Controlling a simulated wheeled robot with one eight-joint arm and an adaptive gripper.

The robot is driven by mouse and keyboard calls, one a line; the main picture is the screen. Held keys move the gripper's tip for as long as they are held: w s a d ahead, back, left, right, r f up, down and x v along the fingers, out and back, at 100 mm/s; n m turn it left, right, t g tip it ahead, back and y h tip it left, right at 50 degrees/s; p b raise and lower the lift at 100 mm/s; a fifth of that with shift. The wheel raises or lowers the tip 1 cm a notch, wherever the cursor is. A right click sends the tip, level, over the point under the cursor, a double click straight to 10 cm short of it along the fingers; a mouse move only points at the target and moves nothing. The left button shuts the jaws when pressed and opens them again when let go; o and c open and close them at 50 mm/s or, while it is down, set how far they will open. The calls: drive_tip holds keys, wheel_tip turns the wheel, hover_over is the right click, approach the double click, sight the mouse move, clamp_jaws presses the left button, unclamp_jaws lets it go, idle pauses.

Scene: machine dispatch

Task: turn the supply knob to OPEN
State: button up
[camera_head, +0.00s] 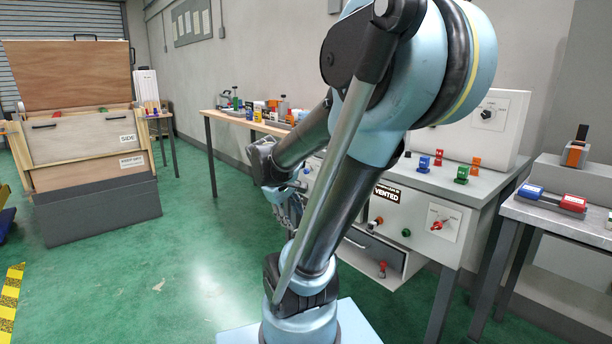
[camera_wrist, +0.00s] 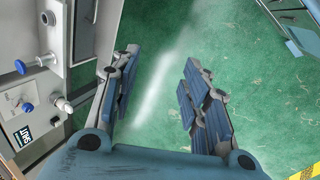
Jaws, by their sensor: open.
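My gripper (camera_wrist: 160,62) is open and empty, with bare green floor between its fingers in the wrist view. In the head view my gripper (camera_head: 287,207) is partly hidden by my arm, left of the grey-white machine (camera_head: 408,262). In the wrist view a blue handle (camera_wrist: 25,66) and a second blue knob (camera_wrist: 27,107) stick out from a pale panel, left of the fingers and apart from them. In the head view a red knob (camera_head: 437,225) sits on a white dial plate, and a black knob (camera_head: 487,114) on the upper cabinet. I cannot tell which is the supply knob; dial lettering is unreadable.
A "VENTED" sign (camera_head: 387,193) and an open lower bay (camera_head: 382,270) are on the machine's front. Coloured blocks stand on its top. A side table (camera_head: 570,222) is at right, a wooden crate (camera_head: 85,135) at left. The floor between is clear.

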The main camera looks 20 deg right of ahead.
drive_tip(key=w+d+r+n+h, duration=0.3)
drive_tip(key=w+d+n, duration=0.1)
drive_tip(key=w, duration=0.6)
drive_tip(key=n+t+h, duration=0.4)
drive_tip(key=n+h, duration=0.6)
drive_tip(key=n, duration=0.2)
approach(305, 172)
drive_tip(key=x, duration=1.1)
drive_tip(key=shift+w, duration=0.1)
drive_tip(key=shift+c, duration=0.6)
clamp_jaws()
